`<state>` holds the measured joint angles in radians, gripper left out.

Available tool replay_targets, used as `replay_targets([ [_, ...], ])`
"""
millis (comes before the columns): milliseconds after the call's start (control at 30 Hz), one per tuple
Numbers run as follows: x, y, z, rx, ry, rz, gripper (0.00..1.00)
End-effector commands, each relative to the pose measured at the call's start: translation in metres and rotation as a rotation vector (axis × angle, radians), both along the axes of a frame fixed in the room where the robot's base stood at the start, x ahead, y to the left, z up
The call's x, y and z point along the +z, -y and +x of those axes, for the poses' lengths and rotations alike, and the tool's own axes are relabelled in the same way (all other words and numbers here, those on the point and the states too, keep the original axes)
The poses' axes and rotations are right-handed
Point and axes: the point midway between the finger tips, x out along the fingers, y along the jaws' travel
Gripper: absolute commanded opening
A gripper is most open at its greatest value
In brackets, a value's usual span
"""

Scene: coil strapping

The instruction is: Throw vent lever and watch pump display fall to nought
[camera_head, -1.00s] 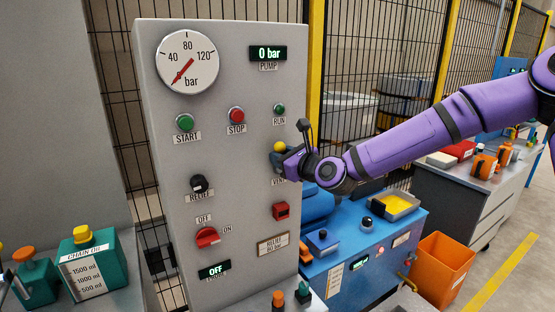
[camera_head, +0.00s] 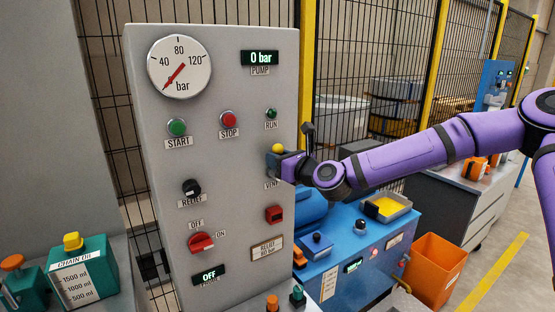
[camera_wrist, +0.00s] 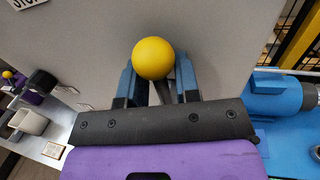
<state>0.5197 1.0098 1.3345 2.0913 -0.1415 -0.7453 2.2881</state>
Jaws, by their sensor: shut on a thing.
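The vent lever's yellow ball knob (camera_head: 278,148) shows on the right side of the grey panel (camera_head: 225,75), above the partly hidden vent label. My gripper (camera_head: 276,163) is at the lever. In the wrist view the yellow knob (camera_wrist: 153,58) sits at the fingertips, with its dark stem (camera_wrist: 163,90) between the two blue-grey fingers (camera_wrist: 158,85). The gripper is shut on the lever. The pump display (camera_head: 264,57) reads 0 bar. The round gauge's (camera_head: 180,66) red needle points to the low end of its scale.
Start (camera_head: 177,127) and stop (camera_head: 228,118) buttons sit above the relief knob (camera_head: 191,187). A red switch (camera_head: 202,242) is at OFF. A blue machine (camera_head: 345,270) and an orange bin (camera_head: 437,268) stand right. Green oil cans (camera_head: 82,270) stand left.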

Motion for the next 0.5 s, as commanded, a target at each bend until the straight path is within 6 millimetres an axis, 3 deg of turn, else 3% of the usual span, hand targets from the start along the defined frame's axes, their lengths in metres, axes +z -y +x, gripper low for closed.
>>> replay_targets([
  [67, 0.0038, 0.0008, 0.0021, -0.006, 0.007, 0.004, 0.0],
  [100, 0.0039, 0.0008, 0.0022, -0.006, 0.008, 0.005, 0.39],
  [167, 0.0036, 0.0008, 0.0021, -0.006, 0.007, 0.004, 0.53],
  [500, 0.0013, 0.0024, -0.0003, -0.003, 0.003, 0.001, 0.54],
])
